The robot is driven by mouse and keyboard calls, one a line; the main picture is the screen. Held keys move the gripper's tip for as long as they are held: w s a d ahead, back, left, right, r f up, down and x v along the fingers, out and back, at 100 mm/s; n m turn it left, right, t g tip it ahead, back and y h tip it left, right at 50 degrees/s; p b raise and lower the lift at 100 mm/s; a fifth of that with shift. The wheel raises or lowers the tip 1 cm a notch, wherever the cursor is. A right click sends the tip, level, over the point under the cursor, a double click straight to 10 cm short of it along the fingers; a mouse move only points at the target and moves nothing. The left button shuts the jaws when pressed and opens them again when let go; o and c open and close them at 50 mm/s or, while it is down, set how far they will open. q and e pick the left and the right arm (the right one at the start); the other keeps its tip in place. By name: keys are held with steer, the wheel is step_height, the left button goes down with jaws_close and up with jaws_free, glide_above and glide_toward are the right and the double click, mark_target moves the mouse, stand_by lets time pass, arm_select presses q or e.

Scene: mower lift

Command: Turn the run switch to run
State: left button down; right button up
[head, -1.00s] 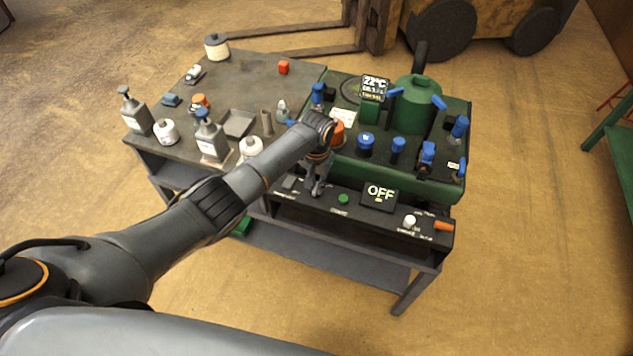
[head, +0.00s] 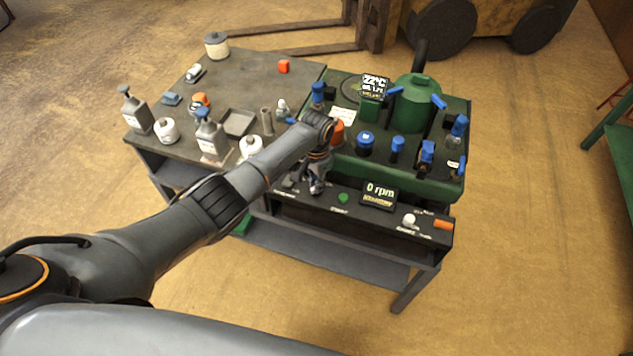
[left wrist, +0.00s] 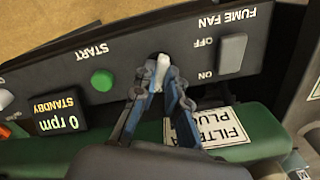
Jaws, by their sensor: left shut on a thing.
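My left gripper (head: 315,188) reaches down to the black control panel (head: 325,202) at the front of the green machine. In the left wrist view the fingertips (left wrist: 159,80) are shut on a small pale lever, which I take for the run switch (left wrist: 163,62). Its label is hidden, and the fingers cover part of it. The panel display (head: 379,194) reads "0 rpm", and "STANDBY" can be read under it in the left wrist view (left wrist: 57,122). My right gripper is not in view.
The green START button (left wrist: 102,80) and the grey FUME FAN rocker (left wrist: 232,52) flank the gripped lever. A white knob (head: 409,219) and an orange part (head: 443,225) sit at the panel's right end. Bottles and jars stand on the grey table (head: 255,75) at left.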

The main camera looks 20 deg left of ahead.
arm_select(q)
steer(key=c, duration=1.4)
jaws_free()
step_height(320, 180, up, 12)
steer(key=shift+r, duration=0.1)
